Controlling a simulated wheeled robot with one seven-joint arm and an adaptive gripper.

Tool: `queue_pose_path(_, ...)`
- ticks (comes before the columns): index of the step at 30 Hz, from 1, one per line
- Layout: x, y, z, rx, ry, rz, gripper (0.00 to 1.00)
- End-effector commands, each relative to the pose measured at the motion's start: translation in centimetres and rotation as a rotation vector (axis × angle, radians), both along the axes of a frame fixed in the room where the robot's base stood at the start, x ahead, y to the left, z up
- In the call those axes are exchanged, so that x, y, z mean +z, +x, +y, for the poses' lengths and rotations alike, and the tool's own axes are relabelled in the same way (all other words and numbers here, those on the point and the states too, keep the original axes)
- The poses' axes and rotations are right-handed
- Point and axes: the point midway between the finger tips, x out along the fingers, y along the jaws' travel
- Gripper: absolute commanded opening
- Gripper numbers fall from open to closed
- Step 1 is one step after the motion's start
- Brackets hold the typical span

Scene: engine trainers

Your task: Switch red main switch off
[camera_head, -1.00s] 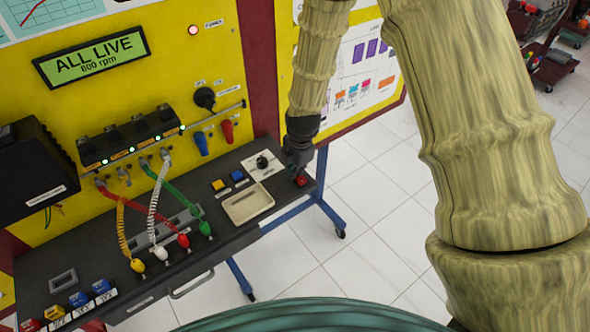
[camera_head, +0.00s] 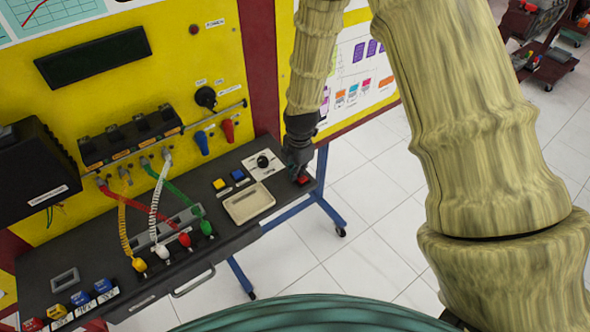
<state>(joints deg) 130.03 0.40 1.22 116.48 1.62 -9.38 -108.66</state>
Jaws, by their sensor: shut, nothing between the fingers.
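The red main switch (camera_head: 303,181) sits at the right end of the dark bench top. My gripper (camera_head: 298,174) is shut and empty, pointing down right at the switch and hiding part of it. I cannot tell whether the fingertips touch it. The display panel (camera_head: 93,56) on the yellow board is dark and blank. The power lamp (camera_head: 194,29) at the top of the board is unlit.
The dark bench (camera_head: 110,230) carries yellow and blue buttons, a beige tray (camera_head: 249,203) and several plugs with coiled leads (camera_head: 153,205). A black knob (camera_head: 206,98) is on the yellow board. Tiled floor (camera_head: 370,240) is open to the right.

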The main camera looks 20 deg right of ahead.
Motion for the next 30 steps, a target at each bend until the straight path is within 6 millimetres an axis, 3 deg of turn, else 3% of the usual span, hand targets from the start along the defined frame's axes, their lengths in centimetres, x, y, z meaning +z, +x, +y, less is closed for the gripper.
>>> queue_pose_path(20,0.5,-0.9,-0.3,-0.001,0.0,-0.001,0.0)
queue_pose_path(30,3.9,-0.5,-0.1,0.0,0.001,-0.001,0.0)
